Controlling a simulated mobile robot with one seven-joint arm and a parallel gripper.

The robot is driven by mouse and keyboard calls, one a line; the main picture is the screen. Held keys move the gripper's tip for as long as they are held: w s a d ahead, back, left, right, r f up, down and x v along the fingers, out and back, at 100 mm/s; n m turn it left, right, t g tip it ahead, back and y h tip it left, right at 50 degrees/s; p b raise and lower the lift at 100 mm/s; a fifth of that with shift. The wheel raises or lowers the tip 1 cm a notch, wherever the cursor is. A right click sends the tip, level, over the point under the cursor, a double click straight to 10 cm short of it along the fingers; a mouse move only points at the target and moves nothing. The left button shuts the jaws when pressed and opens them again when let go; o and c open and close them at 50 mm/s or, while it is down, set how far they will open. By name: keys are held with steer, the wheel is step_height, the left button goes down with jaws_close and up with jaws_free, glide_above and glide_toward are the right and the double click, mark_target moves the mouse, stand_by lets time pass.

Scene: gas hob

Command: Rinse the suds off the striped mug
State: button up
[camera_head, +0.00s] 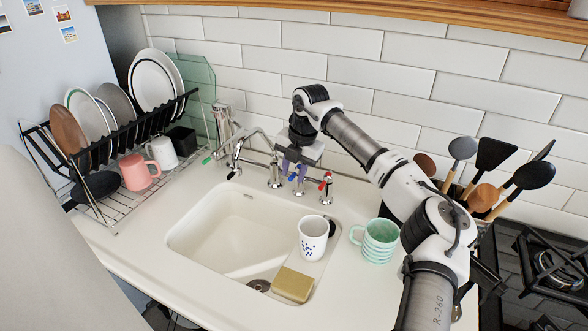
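The striped mug (378,243) is mint green with pale bands. It stands upright on the counter just right of the sink (205,235), its handle toward the left. No suds can be made out on it at this size. The tap's spout (237,158) reaches over the sink's back left edge, and no water stream shows. My gripper (293,172) points down behind the sink at the tap handles, close above a blue-marked handle (299,184). A red-marked handle (325,186) is just to its right. The fingertips are too small to tell whether they grip anything.
A white mug with blue spots (312,238) and a yellow sponge (292,285) sit on the sink's right ledge. A dish rack (112,203) with plates and mugs stands left. Utensils (490,165) and a gas hob (555,270) are right.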

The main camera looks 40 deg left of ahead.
steer(key=shift+c, duration=0.4)
jaws_close()
steer(key=shift+w+d+n+g+p, duration=0.25)
steer(key=shift+d+n+p, duration=0.15)
steer(key=shift+n, duration=0.65)
steer(key=shift+w+d+n+g+p, duration=0.2)
steer(key=shift+d+n+p, duration=0.2)
steer(key=shift+n, duration=0.65)
steer(key=shift+r, duration=0.1)
steer(key=shift+o, duration=0.4)
jaws_free()
steer(key=b+v, duration=0.2)
steer(key=v, duration=1.1)
steer(key=shift+r, duration=0.4)
